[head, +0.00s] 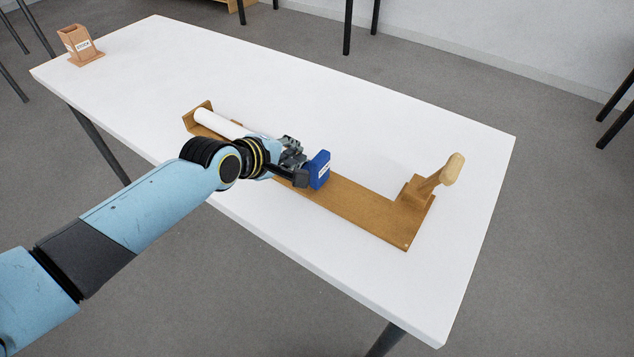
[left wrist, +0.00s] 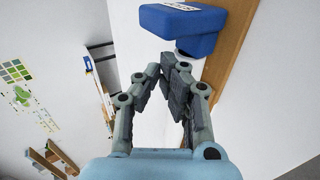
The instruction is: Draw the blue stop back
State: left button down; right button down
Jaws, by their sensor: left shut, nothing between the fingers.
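The blue stop (head: 319,169) is a blue block with a white label, standing on a long brown wooden board (head: 375,212) on the white table. In the left wrist view the blue stop (left wrist: 185,28) is at the top, just beyond my fingers. My left gripper (head: 300,176) is beside the stop, on its left side in the head view. Its fingers are shut and empty. In the left wrist view the fingertips (left wrist: 172,68) are close to the stop; I cannot tell whether they touch it. My right gripper is not in view.
A white roll (head: 217,124) lies along the board's far left part, partly hidden by my left arm. A wooden handle (head: 451,170) rises at the board's right end. A small wooden holder labelled STOCK (head: 82,46) stands at the table's far left corner. The white table (head: 330,110) is otherwise clear.

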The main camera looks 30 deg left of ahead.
pick_arm(q)
jog(key=shift+w+f, duration=0.15)
jog(key=shift+f, duration=0.3)
jog(key=shift+d+r, duration=0.1)
